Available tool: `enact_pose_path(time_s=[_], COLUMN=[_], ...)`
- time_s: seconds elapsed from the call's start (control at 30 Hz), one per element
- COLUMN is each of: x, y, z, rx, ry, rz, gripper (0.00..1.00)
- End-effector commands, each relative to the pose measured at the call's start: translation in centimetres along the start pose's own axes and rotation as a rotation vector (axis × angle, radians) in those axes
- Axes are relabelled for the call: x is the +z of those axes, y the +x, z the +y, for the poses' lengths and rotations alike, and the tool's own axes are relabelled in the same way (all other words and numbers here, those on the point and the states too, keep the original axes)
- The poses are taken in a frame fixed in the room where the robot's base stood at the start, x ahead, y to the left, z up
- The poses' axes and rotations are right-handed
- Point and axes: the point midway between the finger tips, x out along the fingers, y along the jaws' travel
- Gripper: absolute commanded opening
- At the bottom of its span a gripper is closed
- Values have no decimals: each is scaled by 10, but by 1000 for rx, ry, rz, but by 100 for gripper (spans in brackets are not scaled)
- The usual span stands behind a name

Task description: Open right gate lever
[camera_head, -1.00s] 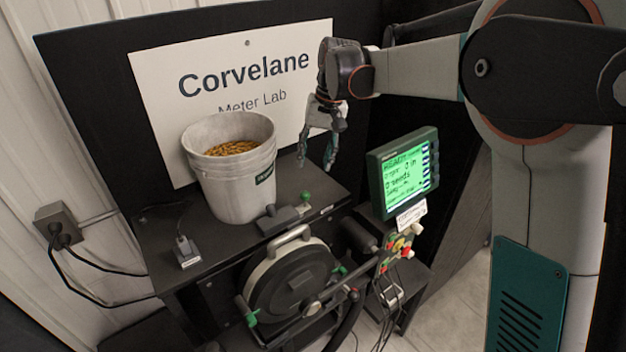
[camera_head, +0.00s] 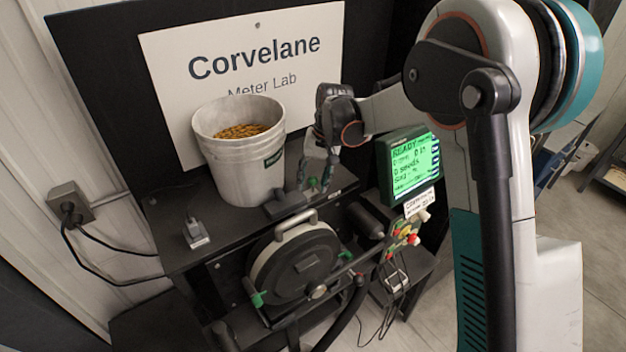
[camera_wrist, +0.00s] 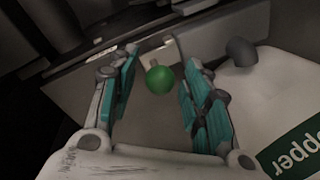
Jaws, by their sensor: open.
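A lever with a round green knob (camera_head: 312,183) stands on the black bench beside the bucket. In the wrist view the green knob (camera_wrist: 160,79) appears between the two teal-padded fingers, with clear space on both sides. My gripper (camera_head: 315,187) points down over the knob. It is open and empty, and it also shows in the wrist view (camera_wrist: 161,57). I cannot tell how far above the knob the fingertips are. The lever's stem is mostly hidden. A dark grey knob (camera_wrist: 241,52) stands to the right in the wrist view.
The white bucket (camera_head: 240,171) of seed stands close left of my gripper. The round seed meter (camera_head: 294,262) with a grey handle sits below at the front. A green-lit screen (camera_head: 412,167) stands to the right. A signboard (camera_head: 180,100) is behind.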

Motion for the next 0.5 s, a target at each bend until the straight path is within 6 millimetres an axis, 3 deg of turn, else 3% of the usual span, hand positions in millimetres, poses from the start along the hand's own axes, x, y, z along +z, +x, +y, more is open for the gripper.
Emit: enact_pose_path(time_s=[0.37,0.5], x=[0,0], y=[5,5], z=[0,0], rx=[0,0], ry=[0,0], rz=[0,0], gripper=[44,12])
